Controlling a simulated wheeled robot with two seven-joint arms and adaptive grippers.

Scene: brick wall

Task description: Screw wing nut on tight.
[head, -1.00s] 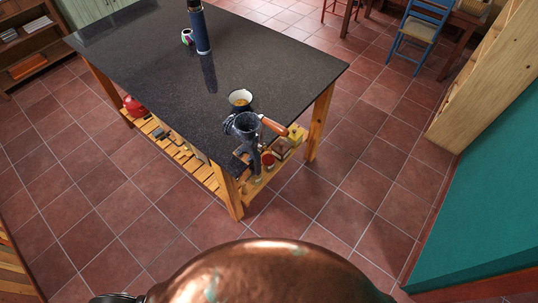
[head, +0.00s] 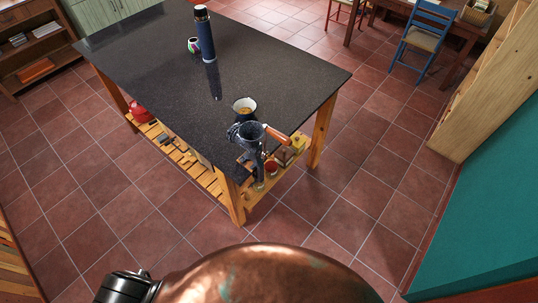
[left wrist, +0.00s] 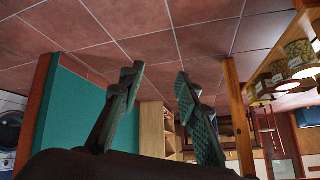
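A grey metal grinder (head: 248,132) with a funnel top and a wooden-handled crank (head: 279,136) stands at the near corner of the dark table (head: 165,75) in the head view. Its lower part (head: 260,168) hangs down beside the table edge. The wing nut is too small to make out there. My left gripper (left wrist: 157,85) shows in the left wrist view with its two fingers apart and nothing between them. Neither gripper shows in the head view, and my right gripper is in no view.
A white pot (head: 244,107) stands on the table just behind the grinder, and a blue flask (head: 204,35) stands further back. Jars and a red pot (head: 138,111) sit on the slatted lower shelf (head: 177,150). The tiled floor in front is clear.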

